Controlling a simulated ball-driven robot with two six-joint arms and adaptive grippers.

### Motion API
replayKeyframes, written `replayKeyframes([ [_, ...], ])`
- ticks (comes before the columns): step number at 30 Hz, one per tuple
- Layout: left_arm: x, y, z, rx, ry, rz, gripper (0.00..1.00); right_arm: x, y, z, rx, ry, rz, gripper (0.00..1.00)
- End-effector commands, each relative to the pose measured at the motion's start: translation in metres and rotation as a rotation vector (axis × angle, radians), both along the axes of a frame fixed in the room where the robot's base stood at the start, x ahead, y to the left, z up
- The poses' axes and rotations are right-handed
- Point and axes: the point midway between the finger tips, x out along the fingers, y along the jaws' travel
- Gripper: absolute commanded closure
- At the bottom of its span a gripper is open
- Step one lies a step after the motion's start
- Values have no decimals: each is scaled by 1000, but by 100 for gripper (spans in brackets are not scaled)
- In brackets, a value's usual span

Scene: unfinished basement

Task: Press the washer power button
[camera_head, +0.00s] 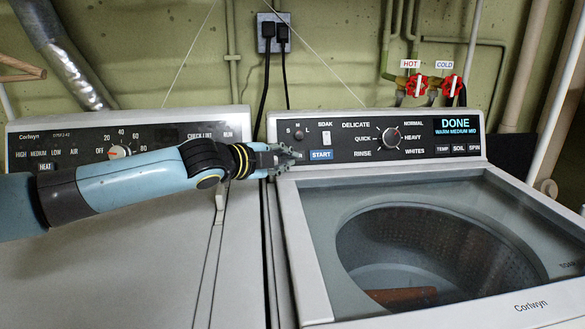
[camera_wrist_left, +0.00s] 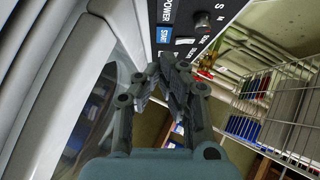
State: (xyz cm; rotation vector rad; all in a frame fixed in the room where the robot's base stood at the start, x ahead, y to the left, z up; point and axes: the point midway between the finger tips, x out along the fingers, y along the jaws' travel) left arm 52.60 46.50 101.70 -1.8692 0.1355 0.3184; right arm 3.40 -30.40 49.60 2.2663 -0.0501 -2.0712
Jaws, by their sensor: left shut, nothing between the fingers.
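The washer (camera_head: 290,205) is on the right, with a glass lid and a black control panel (camera_head: 345,150). Its display (camera_head: 456,125) reads DONE. My left gripper (camera_head: 287,158) is shut and empty at the panel's lower left corner, just left of the blue START button (camera_head: 321,155). It covers the power button's area in the head view, so I cannot tell whether it touches. In the left wrist view the POWER label (camera_wrist_left: 169,10) shows beside the blue START button (camera_wrist_left: 164,34), beyond my left gripper's closed fingers (camera_wrist_left: 172,78). My right gripper is out of view.
A dryer (camera_head: 130,215) stands left of the washer, under my left arm. Red HOT (camera_head: 417,85) and blue-labelled COLD taps (camera_head: 452,86) are on the wall behind. A knob (camera_head: 391,139) sits mid-panel. A wire rack (camera_wrist_left: 270,100) shows in the wrist view.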

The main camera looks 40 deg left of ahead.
Motion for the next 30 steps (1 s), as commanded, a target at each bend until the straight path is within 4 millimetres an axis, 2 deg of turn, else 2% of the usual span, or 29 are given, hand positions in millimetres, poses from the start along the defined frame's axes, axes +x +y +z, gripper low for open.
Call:
replayKeyframes([
  [1, 10, 0, -5, -8, -5, 1, 100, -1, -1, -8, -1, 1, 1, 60],
  [5, 33, 1, -11, -8, -4, 1, 100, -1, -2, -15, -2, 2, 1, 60],
  [11, 49, 22, -22, 0, 0, -1, 100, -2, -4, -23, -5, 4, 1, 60],
  [16, 55, 29, -25, 0, -1, -3, 100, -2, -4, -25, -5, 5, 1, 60],
  [26, 55, 30, -25, 1, 0, -4, 100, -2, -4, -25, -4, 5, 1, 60],
  [30, 57, 32, -29, 2, -1, -4, 100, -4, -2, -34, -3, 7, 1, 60],
])
